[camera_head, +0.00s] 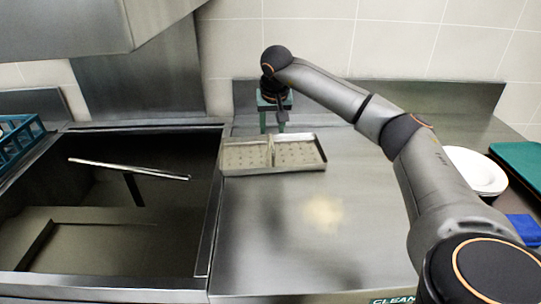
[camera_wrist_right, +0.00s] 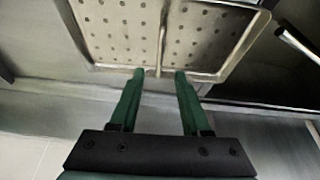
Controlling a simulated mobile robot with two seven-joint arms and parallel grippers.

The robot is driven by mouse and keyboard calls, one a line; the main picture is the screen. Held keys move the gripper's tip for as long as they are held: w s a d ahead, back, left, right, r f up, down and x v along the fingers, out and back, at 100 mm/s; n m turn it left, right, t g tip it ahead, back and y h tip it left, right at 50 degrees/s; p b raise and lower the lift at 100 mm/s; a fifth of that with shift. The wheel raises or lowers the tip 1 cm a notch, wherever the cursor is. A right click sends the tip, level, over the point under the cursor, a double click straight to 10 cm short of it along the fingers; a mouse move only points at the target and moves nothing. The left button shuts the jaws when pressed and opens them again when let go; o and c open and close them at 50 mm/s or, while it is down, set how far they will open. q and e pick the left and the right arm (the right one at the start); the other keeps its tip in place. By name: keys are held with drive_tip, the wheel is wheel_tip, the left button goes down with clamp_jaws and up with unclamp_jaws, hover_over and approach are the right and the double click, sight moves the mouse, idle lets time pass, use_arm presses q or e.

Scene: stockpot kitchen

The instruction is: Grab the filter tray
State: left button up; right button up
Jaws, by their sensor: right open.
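The filter tray (camera_head: 275,169) is a shallow metal tray with a perforated floor and a divider across its middle. It lies on the steel counter just right of the sink. My right gripper (camera_head: 272,129) is at the tray's back edge with its green fingers pointing down. In the right wrist view the tray (camera_wrist_right: 207,77) fills the top, and my open right gripper (camera_wrist_right: 159,74) has its two fingertips at the near rim, one each side of the divider's end. I cannot tell whether they touch it. Nothing is held. My left gripper is out of view.
The deep sink (camera_head: 212,225) is open on the left, with a metal bar (camera_head: 130,168) across part of it. A blue rack (camera_head: 22,142) stands at far left. White plates (camera_head: 478,172) and a green board (camera_head: 520,157) are at right. The counter (camera_head: 300,245) before the tray is clear.

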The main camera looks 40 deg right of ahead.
sight(272, 140)
drive_tip(key=x, duration=0.6)
drive_tip(key=shift+f, duration=0.45)
drive_tip(key=shift+s, duration=0.1)
clamp_jaws()
drive_tip(key=shift+r, duration=0.1)
idle(0.8)
